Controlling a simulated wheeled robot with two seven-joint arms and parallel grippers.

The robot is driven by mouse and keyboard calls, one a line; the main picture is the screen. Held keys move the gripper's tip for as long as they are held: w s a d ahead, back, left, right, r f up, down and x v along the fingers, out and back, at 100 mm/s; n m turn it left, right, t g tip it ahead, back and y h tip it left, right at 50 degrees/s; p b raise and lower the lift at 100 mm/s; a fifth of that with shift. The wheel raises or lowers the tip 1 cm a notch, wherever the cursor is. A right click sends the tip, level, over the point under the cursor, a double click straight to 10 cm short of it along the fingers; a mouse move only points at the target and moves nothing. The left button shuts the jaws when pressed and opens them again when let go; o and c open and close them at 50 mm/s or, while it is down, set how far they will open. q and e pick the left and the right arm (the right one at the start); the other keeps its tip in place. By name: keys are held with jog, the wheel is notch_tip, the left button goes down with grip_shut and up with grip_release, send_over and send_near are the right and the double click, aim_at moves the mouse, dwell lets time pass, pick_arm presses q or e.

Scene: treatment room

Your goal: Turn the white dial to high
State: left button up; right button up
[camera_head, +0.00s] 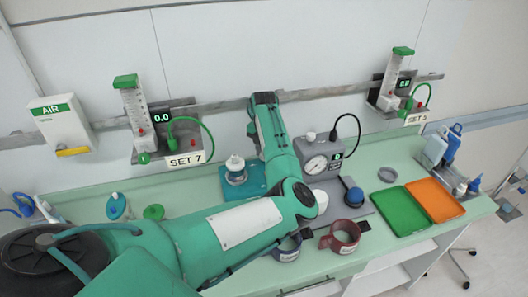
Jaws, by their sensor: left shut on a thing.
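A grey device (317,148) with a round white-faced gauge stands on the counter. A white rounded part (321,201) shows low beside my arm, partly covered; I cannot tell whether it is the white dial. A blue knob-like part (353,196) stands to its right. My left arm comes in from the left, bends in front of the device and reaches up toward the wall rail. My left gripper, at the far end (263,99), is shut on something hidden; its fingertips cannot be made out. My right gripper is out of view.
Wall sets with flowmeters hang at left (136,110) and right (391,82). A white-topped bottle (235,168) stands left of my forearm. Two ring-shaped holders (341,237) (287,248) lie in front. A green tray (401,211) and an orange tray (434,200) lie at right.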

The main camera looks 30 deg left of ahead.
pick_arm(q)
jog(key=shift+n, duration=0.5)
jog(key=o, duration=1)
jog(key=shift+c, duration=0.2)
jog(key=shift+m, duration=0.4)
